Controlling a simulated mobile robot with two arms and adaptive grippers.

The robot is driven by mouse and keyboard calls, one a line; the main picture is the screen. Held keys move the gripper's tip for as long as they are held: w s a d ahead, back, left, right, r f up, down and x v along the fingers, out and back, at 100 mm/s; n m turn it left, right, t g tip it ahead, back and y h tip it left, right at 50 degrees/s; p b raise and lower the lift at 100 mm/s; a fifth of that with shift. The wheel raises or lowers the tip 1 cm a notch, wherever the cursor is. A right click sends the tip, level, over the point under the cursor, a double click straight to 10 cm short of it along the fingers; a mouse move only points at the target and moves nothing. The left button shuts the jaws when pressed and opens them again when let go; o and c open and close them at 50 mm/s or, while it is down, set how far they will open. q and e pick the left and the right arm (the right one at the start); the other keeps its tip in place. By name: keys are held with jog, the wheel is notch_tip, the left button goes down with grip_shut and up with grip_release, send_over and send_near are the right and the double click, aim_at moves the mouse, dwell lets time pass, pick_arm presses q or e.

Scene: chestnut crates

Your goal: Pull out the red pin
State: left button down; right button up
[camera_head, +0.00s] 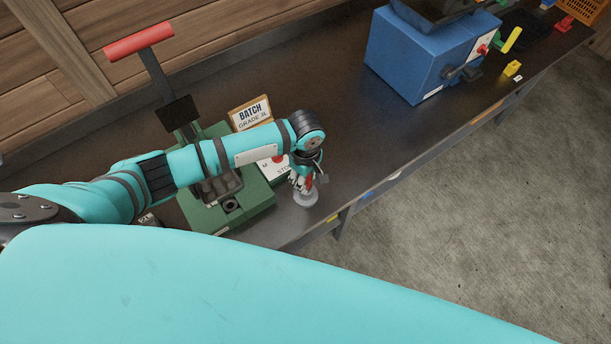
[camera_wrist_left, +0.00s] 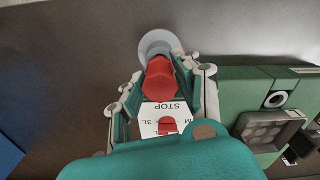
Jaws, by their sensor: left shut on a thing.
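The red pin (camera_wrist_left: 160,80) is between the fingers of my left gripper (camera_wrist_left: 168,88) in the left wrist view. The fingers are closed on its sides. A round grey disc (camera_wrist_left: 155,43) shows just beyond the pin's far end; I cannot tell whether the pin is still seated in it. In the head view, my left gripper (camera_head: 302,182) points down over the grey disc (camera_head: 306,199) near the bench's front edge, and a little of the red pin (camera_head: 309,182) shows between its fingers. My right gripper is not in view.
A green press (camera_head: 255,205) with a red-handled lever (camera_head: 138,41) stands under my left arm. A white STOP plate (camera_wrist_left: 158,107) lies beside the gripper. A BATCH sign (camera_head: 251,112) stands behind. A blue machine (camera_head: 405,55) is further right; the bench between is clear.

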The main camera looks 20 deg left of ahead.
pick_arm(q)
jog(key=shift+f+b, duration=0.55)
jog(key=shift+f, duration=0.8)
jog(key=c, duration=0.9)
grip_release()
jog(key=shift+r, duration=0.1)
notch_tip(320, 180, up, 12)
